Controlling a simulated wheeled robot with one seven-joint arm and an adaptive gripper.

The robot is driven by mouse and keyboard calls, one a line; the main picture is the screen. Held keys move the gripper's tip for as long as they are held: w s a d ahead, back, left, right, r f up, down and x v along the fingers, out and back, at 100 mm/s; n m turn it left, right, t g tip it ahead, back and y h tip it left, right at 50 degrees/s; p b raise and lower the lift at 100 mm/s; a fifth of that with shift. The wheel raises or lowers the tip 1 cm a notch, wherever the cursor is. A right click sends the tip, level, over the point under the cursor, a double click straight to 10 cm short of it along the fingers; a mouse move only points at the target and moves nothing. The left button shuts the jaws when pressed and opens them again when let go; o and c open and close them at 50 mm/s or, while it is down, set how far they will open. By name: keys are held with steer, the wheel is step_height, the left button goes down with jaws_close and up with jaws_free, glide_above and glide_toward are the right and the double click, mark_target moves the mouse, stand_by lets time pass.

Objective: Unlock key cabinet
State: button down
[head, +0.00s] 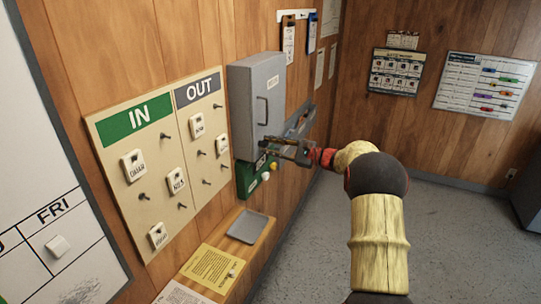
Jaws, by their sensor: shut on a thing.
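The grey key cabinet (250,103) hangs on the wood-panelled wall, right of the IN/OUT board. Its door looks closed and has an upright handle (262,110) on the front. My gripper (268,143) is at the lower part of the cabinet front, reaching in from the right. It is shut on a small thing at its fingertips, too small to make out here. The fingers hide part of the cabinet's lower front, so I cannot see a lock or whether the thing touches it.
A shelf with a grey tray (248,228) and yellow sheet (213,268) lies lower. The IN/OUT board (160,205) with pegs and tags is left. Clipboards (289,42) hang above right. The floor right is clear.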

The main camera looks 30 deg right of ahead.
steer(key=n+b, duration=0.2)
steer(key=b, duration=0.1)
steer(key=n+b, duration=0.2)
steer(key=shift+f, duration=0.25)
steer(key=n+b, duration=0.2)
steer(key=shift+r+n+b, duration=0.1)
steer(key=shift+n+b, duration=0.2)
steer(key=shift+b, duration=0.1)
steer(key=c, duration=1.5)
jaws_free()
steer(key=shift+r, duration=0.1)
steer(key=shift+s, duration=0.1)
steer(key=v, duration=1.1)
steer(key=shift+s+d, duration=0.3)
